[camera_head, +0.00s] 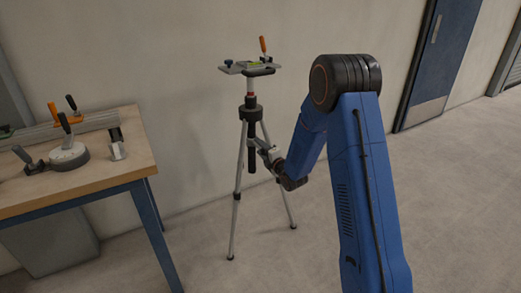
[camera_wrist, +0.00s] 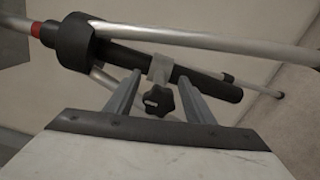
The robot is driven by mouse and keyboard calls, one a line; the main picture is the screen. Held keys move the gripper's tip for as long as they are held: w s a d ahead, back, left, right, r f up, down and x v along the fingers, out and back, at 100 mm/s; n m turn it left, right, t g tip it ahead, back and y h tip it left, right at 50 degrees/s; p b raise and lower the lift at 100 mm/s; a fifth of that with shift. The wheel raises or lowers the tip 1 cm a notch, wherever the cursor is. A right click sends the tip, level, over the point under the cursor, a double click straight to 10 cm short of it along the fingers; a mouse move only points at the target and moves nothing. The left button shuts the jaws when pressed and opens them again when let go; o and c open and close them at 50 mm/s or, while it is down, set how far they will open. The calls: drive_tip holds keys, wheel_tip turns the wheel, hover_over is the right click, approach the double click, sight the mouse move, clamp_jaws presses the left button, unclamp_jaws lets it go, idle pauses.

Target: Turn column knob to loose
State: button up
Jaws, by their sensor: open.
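A tripod (camera_head: 250,112) stands on the floor in front of the wall, with a plate on top. In the wrist view its dark centre column (camera_wrist: 210,84) runs across the picture, with a grey collar (camera_wrist: 159,68) around it. A black lobed column knob (camera_wrist: 158,101) with a small pale mark sticks out from the collar toward me. My gripper (camera_wrist: 161,83) is open, with one finger on each side of the knob and gaps to both. In the head view my gripper (camera_head: 270,155) is beside the lower column, and the knob cannot be made out there.
The tripod's legs (camera_head: 238,195) spread around the column near my gripper. A wooden-topped workbench (camera_head: 85,185) with clamp-like tools stands at the left. A blue door (camera_head: 437,60) is at the back right. Open floor lies to the right.

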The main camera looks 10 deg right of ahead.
drive_tip(key=v, duration=1.7)
drive_tip(key=shift+s, duration=0.15)
drive_tip(key=s+d+r+m+g+h, duration=0.2)
drive_tip(key=s+r+m+g+h, duration=0.1)
drive_tip(key=s+r+m, duration=0.3)
drive_tip(key=s+d+r+m+g+h, duration=0.3)
drive_tip(key=s+r+m, duration=0.1)
drive_tip(key=s+m, duration=0.35)
drive_tip(key=s+a+r+m+g, duration=0.1)
drive_tip(key=s+m+g, duration=0.2)
drive_tip(key=s, duration=1.1)
drive_tip(key=s+a+r+m+g, duration=0.1)
drive_tip(key=s+m, duration=0.6)
drive_tip(key=s, duration=0.8)
drive_tip(key=shift+a+r+g, duration=0.35)
drive_tip(key=shift+r+g, duration=0.35)
drive_tip(key=shift+g, duration=0.5)
